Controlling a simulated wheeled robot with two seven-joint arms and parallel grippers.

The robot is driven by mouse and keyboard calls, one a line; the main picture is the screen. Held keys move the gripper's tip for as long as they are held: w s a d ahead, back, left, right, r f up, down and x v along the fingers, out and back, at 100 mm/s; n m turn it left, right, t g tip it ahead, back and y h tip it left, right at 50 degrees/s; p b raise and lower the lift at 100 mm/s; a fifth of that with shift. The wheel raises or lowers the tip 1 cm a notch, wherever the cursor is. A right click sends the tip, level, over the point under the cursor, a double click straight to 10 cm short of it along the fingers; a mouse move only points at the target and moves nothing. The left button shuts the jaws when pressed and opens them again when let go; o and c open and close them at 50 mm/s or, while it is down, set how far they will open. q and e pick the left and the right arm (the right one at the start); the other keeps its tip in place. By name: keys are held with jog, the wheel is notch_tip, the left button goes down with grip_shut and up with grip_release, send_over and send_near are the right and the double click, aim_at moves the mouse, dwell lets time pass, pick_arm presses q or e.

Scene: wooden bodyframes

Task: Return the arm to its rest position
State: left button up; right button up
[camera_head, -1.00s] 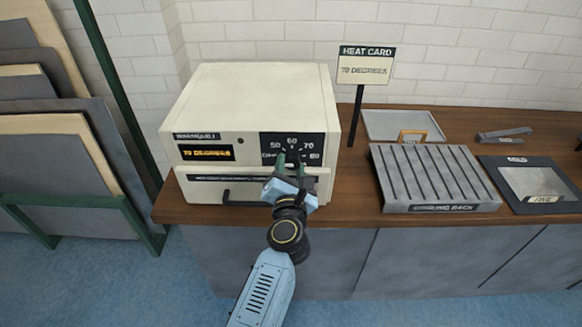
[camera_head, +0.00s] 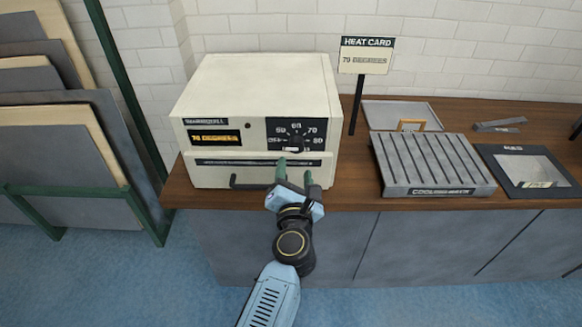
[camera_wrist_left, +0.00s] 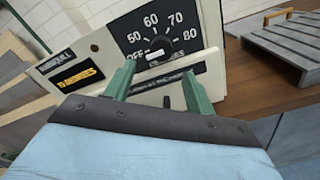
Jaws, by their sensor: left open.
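My left gripper (camera_head: 294,175) is in front of the lower front of a cream oven-like machine (camera_head: 255,90). Its two green fingers are apart with nothing between them; they also show in the left wrist view (camera_wrist_left: 160,85). The black dial (camera_head: 296,140) with numbers is above the fingertips, and in the left wrist view its pale pointer (camera_wrist_left: 155,55) is clear of them. The display (camera_head: 214,137) reads 70 DEGREES in yellow. My left arm reaches up from the bottom of the head view. My right gripper does not show.
A grey cooling rack (camera_head: 432,163), a tray (camera_head: 385,112) and a dark framed plate (camera_head: 530,170) lie to the right. The machine's dark handle (camera_head: 250,183) juts out left of the gripper. Panels in a green rack stand left.

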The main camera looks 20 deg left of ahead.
pick_arm(q)
jog(key=s+d+f+m+g+h, duration=0.1)
jog(key=s+f+m+g+h, duration=0.1)
jog(key=s+f+m, duration=0.65)
jog(key=s+d+f+m+g+h, duration=0.1)
jog(key=s+f+m+g+h, duration=0.15)
jog(key=f+m, duration=0.7)
jog(key=s+d+f+m+g+h, duration=0.1)
jog(key=s+f+m+g+h, duration=0.3)
jog(key=f, duration=1.1)
jog(key=s+a+f+m+g+y, duration=0.1)
jog(key=s+a+f+m, duration=0.3)
jog(key=s, duration=0.7)
jog(key=s+a+f+m+g+y, duration=0.1)
jog(key=s+a+f+m+g, duration=0.3)
jog(key=s, duration=0.6)
jog(key=s+a+f+m+g+y, duration=0.2)
jog(key=s+a+f, duration=0.5)
jog(key=s, duration=0.4)
jog(key=shift+s+f+m+g, duration=0.3)
jog(key=shift+f+m+g, duration=0.25)
jog(key=shift+m, duration=0.65)
